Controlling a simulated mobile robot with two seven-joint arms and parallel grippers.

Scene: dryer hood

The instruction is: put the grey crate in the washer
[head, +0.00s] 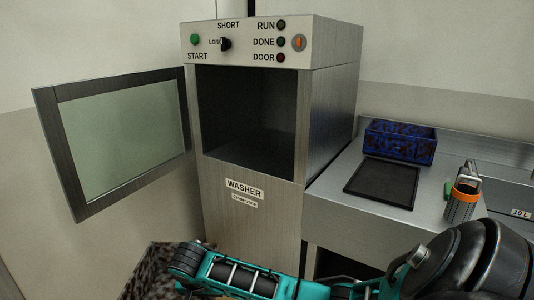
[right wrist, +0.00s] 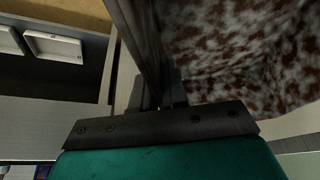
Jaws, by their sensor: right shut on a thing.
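The washer (head: 240,200) stands in the middle of the head view. Its glass door (head: 120,140) is swung wide open to the left, and its dark chamber (head: 248,115) looks empty. The grey crate (head: 148,268), mottled with brown, shows only in part at the bottom of the head view, in front of the washer and below its opening. It fills the upper right of the right wrist view (right wrist: 245,45). My right gripper (right wrist: 165,80) is shut on the crate's wall; its fingertips are partly hidden. My left gripper is not in view.
A steel counter (head: 335,200) adjoins the washer on the right. It bears a blue crate with dark red blotches (head: 400,142), a black mat (head: 382,182) and a canister with an orange band (head: 462,203). White trays (right wrist: 55,47) show in the right wrist view.

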